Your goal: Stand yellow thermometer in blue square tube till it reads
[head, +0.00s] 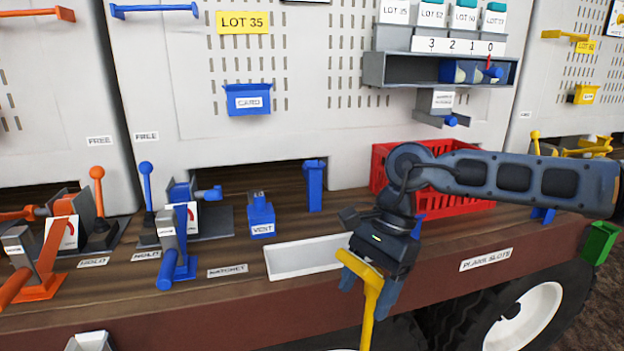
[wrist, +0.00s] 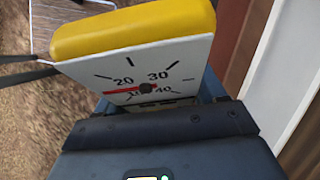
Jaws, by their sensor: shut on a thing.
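The yellow thermometer (head: 370,305) has a wide head and a thin stem that hangs down, slightly tilted. My gripper (head: 367,287) is shut on it and holds it in front of the bench's front edge. In the wrist view the thermometer (wrist: 135,32) shows its yellow top and a white dial (wrist: 165,68) with 20, 30 and 40. Its red needle points left, just below the 20. The blue square tube (head: 314,187) stands upright on the bench, behind and left of my gripper and apart from the thermometer. The stem's lower end is cut off by the head view's bottom edge.
A white tray (head: 290,272) lies at the bench's front edge, between the tube and my gripper. A blue vent block (head: 261,216) stands left of the tube. A red crate (head: 462,218) is behind my arm. Blue and orange levers stand at left. A wheel (head: 520,318) shows below.

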